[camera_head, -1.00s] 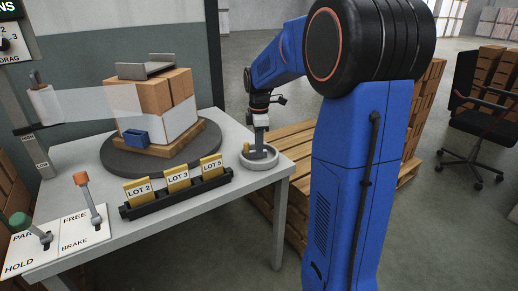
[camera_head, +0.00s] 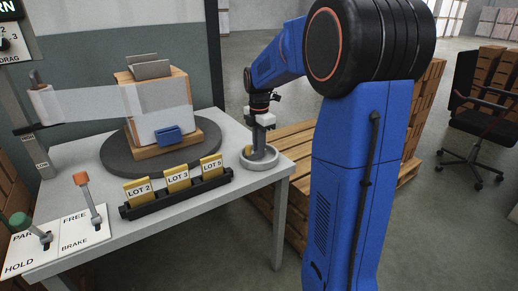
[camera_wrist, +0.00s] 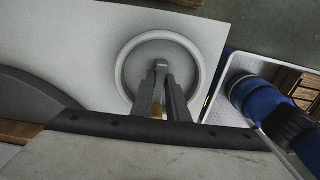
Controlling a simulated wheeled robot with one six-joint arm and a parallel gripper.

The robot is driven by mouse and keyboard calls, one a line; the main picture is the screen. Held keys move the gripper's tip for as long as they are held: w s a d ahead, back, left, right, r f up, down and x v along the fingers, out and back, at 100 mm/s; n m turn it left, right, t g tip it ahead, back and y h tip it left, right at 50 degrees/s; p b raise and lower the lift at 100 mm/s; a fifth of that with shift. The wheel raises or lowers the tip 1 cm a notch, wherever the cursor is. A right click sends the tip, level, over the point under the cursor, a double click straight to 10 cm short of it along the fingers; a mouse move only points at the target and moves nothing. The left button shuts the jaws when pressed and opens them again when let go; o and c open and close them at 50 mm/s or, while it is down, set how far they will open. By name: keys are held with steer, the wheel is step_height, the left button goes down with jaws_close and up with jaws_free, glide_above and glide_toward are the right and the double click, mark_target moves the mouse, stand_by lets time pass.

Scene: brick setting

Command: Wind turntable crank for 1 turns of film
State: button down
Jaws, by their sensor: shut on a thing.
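The crank (camera_head: 259,160) is a grey round dish with a pale rim at the table's right end. My gripper (camera_head: 258,145) points down over it, shut on the crank's brass-coloured handle, mostly hidden by the fingers. In the wrist view the fingers meet over the crank's dish (camera_wrist: 128,72), with a bit of the brass handle (camera_wrist: 157,112) between them. The dark turntable (camera_head: 118,159) carries a load of brown cartons (camera_head: 185,83) partly wrapped in white film. The film (camera_head: 85,103) stretches left from the load to the roll (camera_head: 42,103).
A black rack (camera_head: 180,193) with yellow LOT 2, LOT 3 and LOT 5 cards stands at the table's front. An orange-tipped lever (camera_head: 82,180) and a green-tipped lever (camera_head: 22,222) stand at front left. Wooden pallets (camera_head: 290,150) stand behind the table's right end.

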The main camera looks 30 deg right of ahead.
steer(key=c, duration=1.7)
jaws_free()
steer(key=shift+r, duration=0.1)
step_height(320, 180, up, 17)
steer(key=shift+r, duration=0.1)
